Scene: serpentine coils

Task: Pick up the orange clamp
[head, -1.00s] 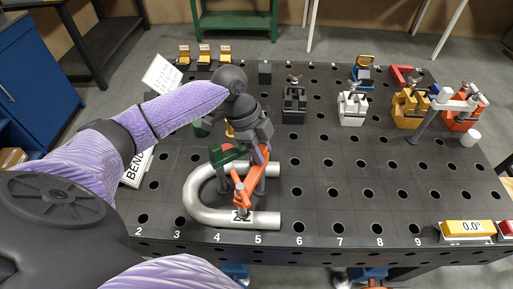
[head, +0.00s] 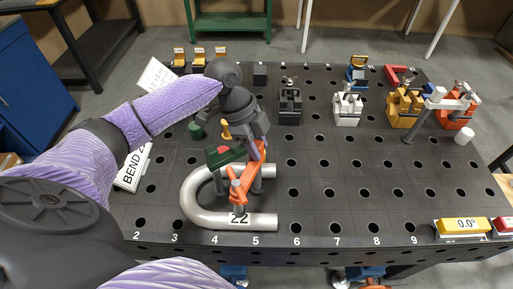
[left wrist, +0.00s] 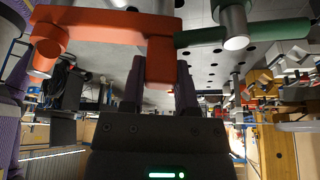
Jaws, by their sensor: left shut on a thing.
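My left gripper (head: 257,150) reaches down from above and is shut on the clamp's upper bar. In the left wrist view the orange clamp (left wrist: 160,58) sits between my left gripper's two dark fingers (left wrist: 160,88). Whether the clamp's foot touches the pipe cannot be told. My right gripper is not in view.
A green clamp (head: 224,157) is close beside the orange one, over the pipe's curve. Black (head: 290,105), white (head: 346,107) and yellow (head: 403,107) vises stand at the back right. A grey post clamp (head: 424,112) is near them. The table's middle right (head: 370,185) is clear.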

